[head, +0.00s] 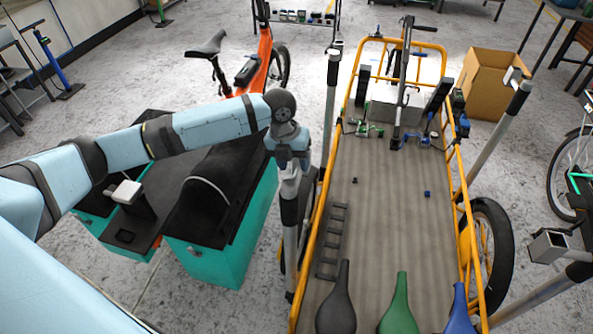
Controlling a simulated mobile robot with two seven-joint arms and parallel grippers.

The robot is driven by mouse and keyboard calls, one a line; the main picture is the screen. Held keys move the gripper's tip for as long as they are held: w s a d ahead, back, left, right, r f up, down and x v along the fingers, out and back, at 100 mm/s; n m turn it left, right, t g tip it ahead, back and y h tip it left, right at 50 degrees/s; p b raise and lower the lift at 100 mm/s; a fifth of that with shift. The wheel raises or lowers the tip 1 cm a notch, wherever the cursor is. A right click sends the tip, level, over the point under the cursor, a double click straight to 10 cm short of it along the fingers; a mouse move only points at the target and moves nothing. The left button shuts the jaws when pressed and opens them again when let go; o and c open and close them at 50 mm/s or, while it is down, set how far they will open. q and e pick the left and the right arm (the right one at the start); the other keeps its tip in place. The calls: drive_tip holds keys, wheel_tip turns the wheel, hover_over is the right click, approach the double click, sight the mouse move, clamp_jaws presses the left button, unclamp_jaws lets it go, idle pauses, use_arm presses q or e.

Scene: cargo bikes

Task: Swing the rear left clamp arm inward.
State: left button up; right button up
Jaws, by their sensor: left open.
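My left gripper (289,168) comes in from the left and points down. It is open, at the top of the rear left stand post (290,252), beside the left edge of the cargo bike (375,210). The gripper and wrist cover most of the rear left clamp arm there, so I cannot tell its angle or whether the fingers touch it. The rear right clamp (548,246) shows a grey square block on a slanted post. My right gripper is not in view.
Other stand posts rise at the front left (332,85) and front right (508,115). The bike bed holds bottle-like items in black (337,305), green (398,310) and blue (460,315). A teal, black-topped box (215,255) lies under my left arm. A cardboard box (485,85) stands behind.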

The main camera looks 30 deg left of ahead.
sight(297, 172)
use_arm(q)
drive_tip(key=shift+w+d+f, duration=0.1)
drive_tip(key=shift+d+f, duration=0.05)
drive_tip(key=shift+f, duration=0.7)
drive_tip(key=shift+d+f, duration=0.15)
drive_tip(key=shift+f, duration=0.65)
clamp_jaws()
